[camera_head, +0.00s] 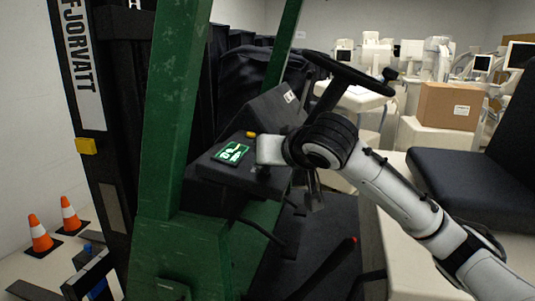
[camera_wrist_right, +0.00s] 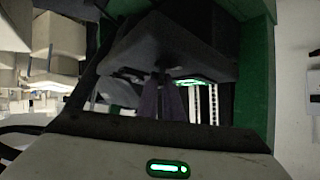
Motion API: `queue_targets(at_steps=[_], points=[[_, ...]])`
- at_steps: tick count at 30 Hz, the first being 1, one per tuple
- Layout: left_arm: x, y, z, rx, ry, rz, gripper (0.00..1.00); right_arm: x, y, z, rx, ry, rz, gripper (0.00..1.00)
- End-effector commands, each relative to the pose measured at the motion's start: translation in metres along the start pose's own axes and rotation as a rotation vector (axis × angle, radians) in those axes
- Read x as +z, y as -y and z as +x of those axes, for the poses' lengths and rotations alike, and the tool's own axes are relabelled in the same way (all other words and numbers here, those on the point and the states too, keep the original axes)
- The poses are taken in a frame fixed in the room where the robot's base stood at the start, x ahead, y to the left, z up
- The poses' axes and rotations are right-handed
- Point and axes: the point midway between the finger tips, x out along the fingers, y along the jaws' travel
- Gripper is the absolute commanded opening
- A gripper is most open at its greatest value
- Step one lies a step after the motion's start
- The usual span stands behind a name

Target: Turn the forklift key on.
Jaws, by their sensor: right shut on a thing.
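The forklift's dark dashboard (camera_head: 215,172) carries a lit green display (camera_head: 232,153) and a yellow button (camera_head: 251,134). My right gripper (camera_head: 264,172) is at the dashboard's right side, below the steering wheel. In the right wrist view its two fingers (camera_wrist_right: 162,88) are close together, reaching up to the underside of the dark dashboard housing (camera_wrist_right: 175,45). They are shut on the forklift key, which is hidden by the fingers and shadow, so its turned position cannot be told. My left gripper is not in view.
The steering wheel (camera_head: 345,75) stands just above my right wrist. A green post (camera_head: 175,100) rises left of the dashboard, and a black seat (camera_head: 465,165) is at the right. Orange cones (camera_head: 40,235) stand at far left. A cardboard box (camera_head: 450,105) and covered equipment fill the back.

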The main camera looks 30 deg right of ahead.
Motion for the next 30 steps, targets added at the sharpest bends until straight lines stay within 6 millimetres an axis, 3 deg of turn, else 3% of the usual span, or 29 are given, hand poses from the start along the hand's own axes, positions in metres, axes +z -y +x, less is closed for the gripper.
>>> queue_targets(at_steps=[20, 21, 23, 30], points=[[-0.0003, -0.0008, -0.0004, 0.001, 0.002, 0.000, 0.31, 0.0025, -0.0002, 0.0011, 0.050, 0.006, 0.033, 0.00], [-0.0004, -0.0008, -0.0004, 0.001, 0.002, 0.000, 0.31, 0.0025, -0.0003, 0.0011, 0.050, 0.007, 0.033, 0.13], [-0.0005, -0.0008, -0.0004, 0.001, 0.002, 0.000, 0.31, 0.0023, -0.0003, 0.0011, 0.049, 0.006, 0.033, 0.23], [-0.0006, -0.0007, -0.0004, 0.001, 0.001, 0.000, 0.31, 0.0012, -0.0003, 0.0008, 0.049, 0.003, 0.033, 0.25]])
